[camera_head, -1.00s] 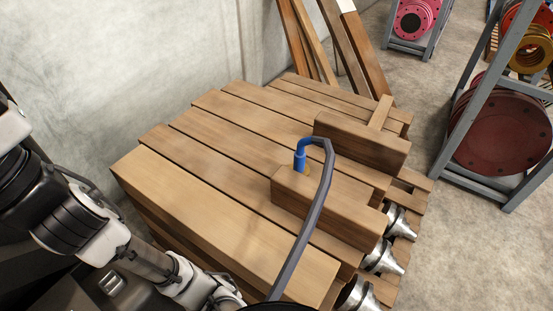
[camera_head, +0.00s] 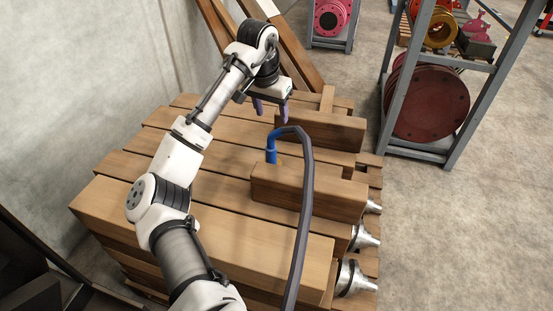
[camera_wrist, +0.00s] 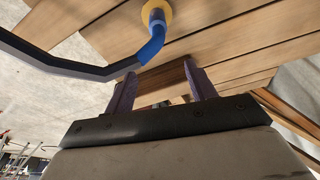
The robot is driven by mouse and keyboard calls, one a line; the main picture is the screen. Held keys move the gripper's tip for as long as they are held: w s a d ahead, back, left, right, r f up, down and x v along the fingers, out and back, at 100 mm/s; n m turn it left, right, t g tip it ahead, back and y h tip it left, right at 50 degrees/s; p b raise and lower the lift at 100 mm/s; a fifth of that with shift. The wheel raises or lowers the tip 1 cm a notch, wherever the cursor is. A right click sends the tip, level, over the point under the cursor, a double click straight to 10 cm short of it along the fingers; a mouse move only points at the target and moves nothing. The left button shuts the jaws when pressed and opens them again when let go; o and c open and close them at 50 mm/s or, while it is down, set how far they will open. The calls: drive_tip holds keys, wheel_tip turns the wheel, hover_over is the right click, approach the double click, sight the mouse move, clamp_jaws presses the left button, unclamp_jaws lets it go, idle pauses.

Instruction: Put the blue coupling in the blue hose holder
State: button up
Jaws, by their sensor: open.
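The blue coupling (camera_head: 271,154) is an elbow-shaped blue piece on the end of a dark grey hose (camera_head: 307,190). It stands upright behind a wooden block on the stacked planks. In the wrist view the coupling (camera_wrist: 153,45) meets a yellow ring (camera_wrist: 166,8) at its lower end. My gripper (camera_head: 271,112) has purple fingers, apart and empty, above and behind the coupling in the head view. In the wrist view the gripper (camera_wrist: 160,70) shows nothing held between its fingers, and the coupling lies beyond them. I cannot make out a blue hose holder.
Two wooden blocks, a near one (camera_head: 308,192) and a far one (camera_head: 320,131), stand on the plank stack (camera_head: 200,220). The hose arches over the near block. Metal cones (camera_head: 362,236) stick out at the right. A grey rack (camera_head: 460,115) stands beyond clear floor.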

sight(271, 147)
drive_tip(key=shift+g+y, duration=0.4)
drive_tip(key=shift+g, duration=0.1)
wheel_tip(271, 147, down, 9)
drive_tip(key=shift+s+a+p, duration=0.1)
drive_tip(key=shift+s+p, duration=0.05)
drive_tip(key=shift+p, duration=0.5)
drive_tip(key=shift+w+f+p, duration=0.2)
drive_tip(key=shift+f+p, duration=0.3)
drive_tip(key=shift+f, duration=1)
drive_tip(key=shift+w+f+p, duration=0.15)
drive_tip(key=shift+f+p, duration=0.3)
drive_tip(key=shift+f, duration=1.05)
drive_tip(key=shift+c, duration=0.5)
drive_tip(key=shift+r, duration=0.1)
clamp_jaws()
